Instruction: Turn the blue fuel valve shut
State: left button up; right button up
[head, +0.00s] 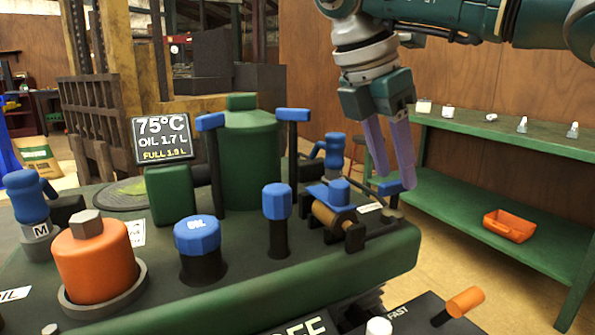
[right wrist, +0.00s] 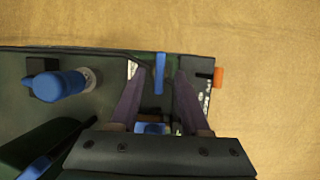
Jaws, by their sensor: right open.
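I cannot tell whether the tips are level with the lever. My left gripper is not in view.
An orange-tipped lever (head: 465,302) stands in front. A green shelf (head: 540,140) is behind, right.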

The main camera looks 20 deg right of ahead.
jog(key=p+v, duration=0.1)
jog(key=v, duration=0.6)
